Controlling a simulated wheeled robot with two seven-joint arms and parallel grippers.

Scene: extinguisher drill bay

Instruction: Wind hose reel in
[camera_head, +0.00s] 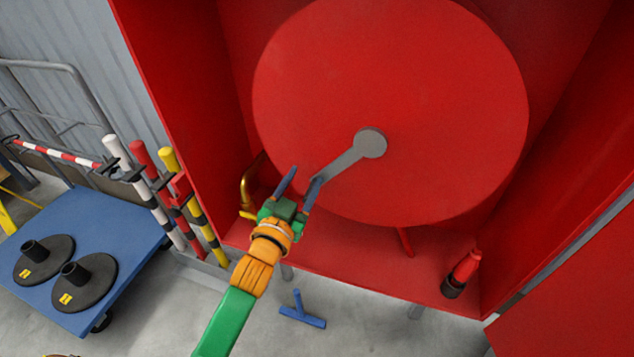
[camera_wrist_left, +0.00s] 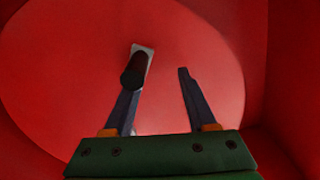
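The large red hose reel (camera_head: 440,90) faces me inside a red cabinet; its disc also fills much of the left wrist view (camera_wrist_left: 75,75). A grey crank arm (camera_head: 345,160) runs from the hub down and left. In the left wrist view a dark crank handle (camera_wrist_left: 134,72) stands out from the crank's end. My left gripper (camera_head: 299,178) is open at the crank's outer end. In the left wrist view (camera_wrist_left: 157,82) the handle lines up with the left finger's tip, not centred between the fingers; I cannot tell if they touch. My right gripper is not in view.
A red nozzle with a black end (camera_head: 461,273) is at the cabinet's lower right. A brass pipe (camera_head: 247,190) stands left of my gripper. Striped posts (camera_head: 190,205) and a blue trolley (camera_head: 120,235) stand left. A blue T-shaped piece (camera_head: 302,312) is below the cabinet.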

